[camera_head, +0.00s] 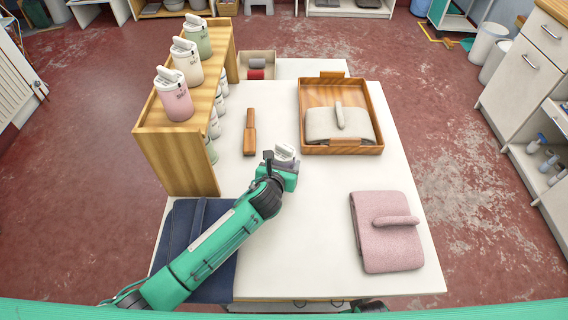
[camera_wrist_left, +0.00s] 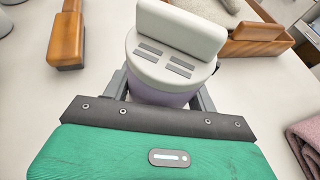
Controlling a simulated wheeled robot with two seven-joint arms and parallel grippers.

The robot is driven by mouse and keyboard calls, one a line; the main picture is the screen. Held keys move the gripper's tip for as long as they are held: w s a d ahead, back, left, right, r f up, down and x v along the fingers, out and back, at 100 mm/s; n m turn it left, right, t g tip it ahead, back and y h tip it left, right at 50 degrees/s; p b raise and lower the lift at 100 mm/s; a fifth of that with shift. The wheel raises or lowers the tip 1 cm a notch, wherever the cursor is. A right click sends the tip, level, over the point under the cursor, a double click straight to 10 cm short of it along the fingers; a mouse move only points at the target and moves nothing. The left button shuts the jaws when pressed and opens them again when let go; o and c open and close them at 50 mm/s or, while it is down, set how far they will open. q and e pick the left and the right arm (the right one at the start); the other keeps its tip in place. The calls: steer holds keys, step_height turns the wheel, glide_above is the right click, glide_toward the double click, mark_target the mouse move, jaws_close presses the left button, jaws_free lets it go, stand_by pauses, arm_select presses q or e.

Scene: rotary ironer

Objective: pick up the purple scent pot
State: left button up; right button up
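The purple scent pot (camera_wrist_left: 160,95) has a pale lavender body and a white lid with a raised grip and grey slots. It stands upright on the white table; in the head view its lid (camera_head: 285,152) shows just beyond my left gripper (camera_head: 280,165). In the left wrist view the two dark fingers of the gripper (camera_wrist_left: 162,92) stand on either side of the pot, close to its body. Whether they press on it I cannot tell. The pot's lower body is hidden behind my gripper. My right gripper does not show clearly in any view.
A wooden shelf (camera_head: 179,143) with pink, cream and green pots on top stands left of my arm. A wooden brush (camera_head: 250,132), a wooden tray (camera_head: 372,103) with a grey cloth, a pink folded cloth (camera_head: 385,250) and a navy cloth (camera_head: 182,235) lie around. The table's middle right is clear.

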mark_target(284, 146)
arm_select(q)
steer(key=c, duration=0.4)
steer(key=shift+c, duration=0.2)
step_height(284, 146, up, 10)
steer(key=shift+r, duration=0.1)
step_height(284, 146, down, 7)
steer(key=shift+f, duration=0.1)
stand_by(0.3)
steer(key=shift+f, duration=1.3)
steer(key=shift+f, duration=0.2)
